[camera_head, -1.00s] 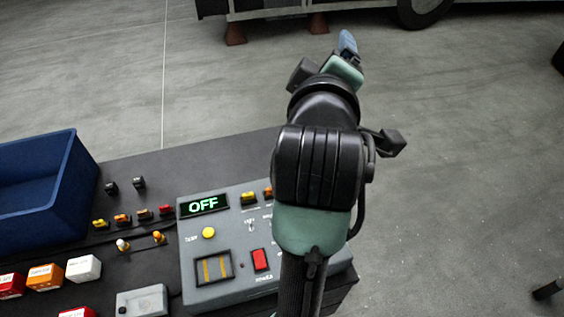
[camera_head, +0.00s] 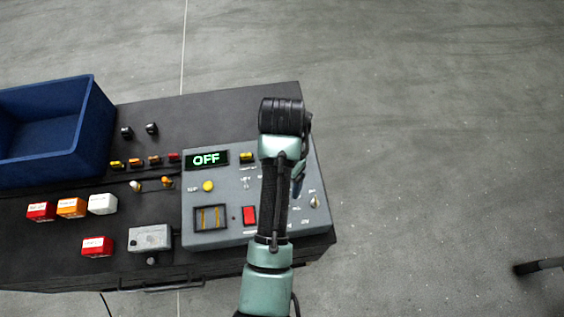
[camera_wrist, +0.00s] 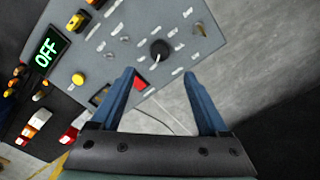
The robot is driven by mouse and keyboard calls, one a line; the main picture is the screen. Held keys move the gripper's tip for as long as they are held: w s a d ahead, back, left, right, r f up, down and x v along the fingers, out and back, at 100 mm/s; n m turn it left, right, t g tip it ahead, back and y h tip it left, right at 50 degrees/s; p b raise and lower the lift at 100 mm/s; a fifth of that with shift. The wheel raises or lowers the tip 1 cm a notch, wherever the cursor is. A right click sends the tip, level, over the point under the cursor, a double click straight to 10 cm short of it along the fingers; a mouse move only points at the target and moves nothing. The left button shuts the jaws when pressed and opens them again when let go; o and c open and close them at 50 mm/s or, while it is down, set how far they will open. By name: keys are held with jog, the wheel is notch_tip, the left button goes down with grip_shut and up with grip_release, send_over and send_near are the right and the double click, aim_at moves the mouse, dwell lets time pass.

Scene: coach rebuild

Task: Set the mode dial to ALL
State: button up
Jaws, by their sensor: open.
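The grey control panel (camera_head: 225,180) shows a lit display (camera_head: 207,158) reading OFF. In the wrist view a black round knob with a pale pointer mark (camera_wrist: 158,49) sits on the panel, with small pale labels around it. It looks like the mode dial; its labels are too small to read. My arm hides it in the head view. My gripper (camera_wrist: 159,74) is open and empty, its two blue fingers pointing toward the panel, the knob lying ahead between their tips and apart from them. In the head view only a bit of a blue finger shows beside my arm.
Near the knob are a red switch (camera_wrist: 140,83), a yellow button (camera_head: 208,186) and small metal toggles (camera_wrist: 172,33). A blue bin (camera_head: 60,135) and several red, orange and white blocks (camera_head: 72,208) stand left.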

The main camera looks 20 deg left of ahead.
notch_tip(320, 180, down, 10)
jog(key=shift+f+p, duration=0.2)
jog(key=shift+p, duration=0.6)
grip_shut()
